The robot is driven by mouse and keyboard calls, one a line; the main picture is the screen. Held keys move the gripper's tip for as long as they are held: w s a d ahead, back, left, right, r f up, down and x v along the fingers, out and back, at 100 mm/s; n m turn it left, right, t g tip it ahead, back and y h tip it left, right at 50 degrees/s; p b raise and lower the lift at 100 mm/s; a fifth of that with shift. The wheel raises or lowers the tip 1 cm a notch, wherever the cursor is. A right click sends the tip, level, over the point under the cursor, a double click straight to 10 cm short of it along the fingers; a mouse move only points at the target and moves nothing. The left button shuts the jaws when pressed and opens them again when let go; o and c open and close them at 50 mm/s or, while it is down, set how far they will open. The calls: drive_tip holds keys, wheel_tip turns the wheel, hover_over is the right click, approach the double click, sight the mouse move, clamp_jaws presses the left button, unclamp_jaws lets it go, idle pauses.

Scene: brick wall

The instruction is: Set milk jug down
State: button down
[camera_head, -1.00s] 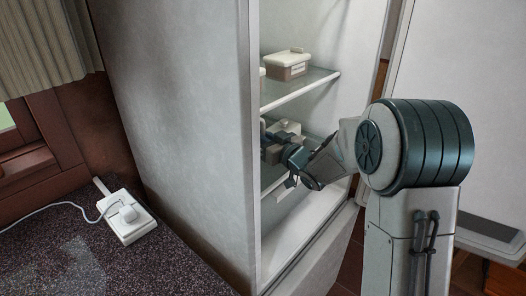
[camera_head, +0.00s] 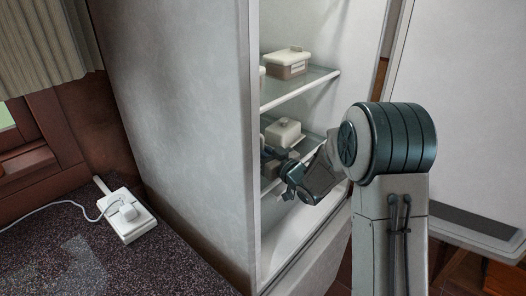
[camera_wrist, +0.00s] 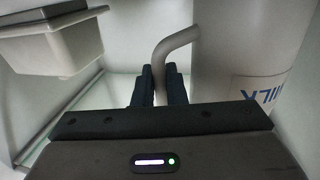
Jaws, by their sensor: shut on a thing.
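In the head view my gripper (camera_head: 272,166) reaches into the open fridge at the lower glass shelf. The jug is mostly or wholly hidden there by the fridge's side wall. I cannot tell whether its base touches the shelf.
A white lidded box (camera_head: 284,132) sits on the lower shelf, close to my gripper. Another lidded box (camera_head: 287,62) stands on the upper shelf (camera_head: 310,88). The fridge side wall (camera_head: 185,120) borders the opening at left. A socket strip (camera_head: 127,215) lies on the counter.

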drive_tip(key=c, duration=1.5)
unclamp_jaws()
drive_tip(key=shift+r+p, duration=0.25)
drive_tip(key=shift+p, duration=0.1)
drive_tip(key=s+d+m+g+h+b, duration=0.25)
drive_tip(key=s+d+m+h, duration=0.35)
drive_tip(key=s+d+h, duration=0.8)
drive_tip(key=s+d+g, duration=0.1)
drive_tip(key=s+g, duration=0.1)
drive_tip(key=s, duration=0.5)
drive_tip(key=s+d+f+m+g+y, duration=0.1)
drive_tip(key=s+d+g, duration=0.1)
drive_tip(key=s, duration=0.5)
drive_tip(key=s+d+m+g+y, duration=0.1)
drive_tip(key=s+g, duration=0.3)
drive_tip(key=s, duration=0.3)
drive_tip(key=shift+s+d+f+g+p, duration=0.25)
drive_tip(key=shift+s+d+f+p, duration=0.05)
drive_tip(key=shift+d+f, duration=0.1)
